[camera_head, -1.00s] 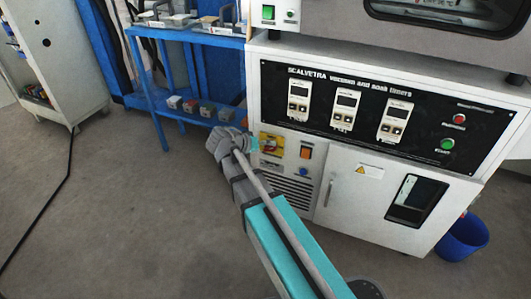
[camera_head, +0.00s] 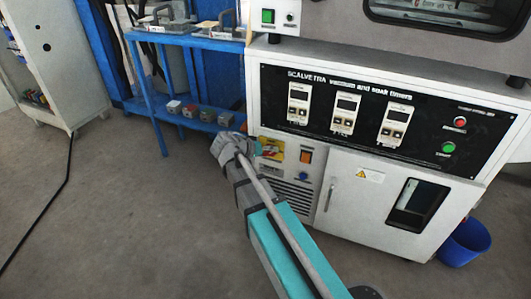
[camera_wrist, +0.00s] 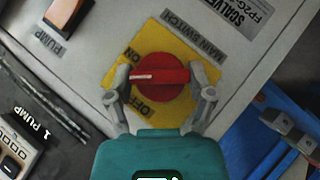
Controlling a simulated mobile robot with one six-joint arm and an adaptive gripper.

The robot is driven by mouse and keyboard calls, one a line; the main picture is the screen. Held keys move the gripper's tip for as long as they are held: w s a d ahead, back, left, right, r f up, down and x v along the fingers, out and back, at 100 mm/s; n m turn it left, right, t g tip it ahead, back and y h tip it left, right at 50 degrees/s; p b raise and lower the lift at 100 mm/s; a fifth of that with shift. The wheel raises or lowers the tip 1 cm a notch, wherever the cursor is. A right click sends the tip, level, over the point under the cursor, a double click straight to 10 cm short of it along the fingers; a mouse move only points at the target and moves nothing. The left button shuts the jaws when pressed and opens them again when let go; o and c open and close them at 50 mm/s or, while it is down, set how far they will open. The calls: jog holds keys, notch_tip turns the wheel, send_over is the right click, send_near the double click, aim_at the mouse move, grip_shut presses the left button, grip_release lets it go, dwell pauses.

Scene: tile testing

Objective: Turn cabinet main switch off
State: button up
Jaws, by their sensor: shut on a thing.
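The main switch is a round red knob (camera_wrist: 163,77) on a yellow plate (camera_wrist: 208,74) marked MAIN SWITCH, ON and OFF. In the wrist view its white mark points left, between the ON and OFF labels. My gripper (camera_wrist: 160,80) is shut on the knob, one finger on each side of it. In the head view the yellow plate (camera_head: 274,151) shows on the lower left of the white cabinet (camera_head: 340,250).
An orange pump switch (camera_head: 306,156) sits right of the plate; it also shows in the wrist view (camera_wrist: 67,13). Below are a blue button (camera_head: 303,176) and vents. A blue shelf (camera_head: 190,38) stands to the left. A blue bucket (camera_head: 465,242) stands at right. Floor in front is clear.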

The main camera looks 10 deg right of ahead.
jog(key=shift+w+f+n+h+b, duration=0.25)
jog(key=shift+n+h+b, duration=0.35)
jog(key=shift+b, duration=0.4)
jog(key=shift+c, duration=0.2)
jog(key=shift+s+n+g+h+b, duration=0.1)
jog(key=shift+n+g+h+b, duration=0.25)
jog(key=shift+h+b, duration=0.35)
jog(key=shift+r+h, duration=0.2)
jog(key=shift+h, duration=0.1)
jog(key=o, duration=1.1)
jog(key=shift+c, duration=0.3)
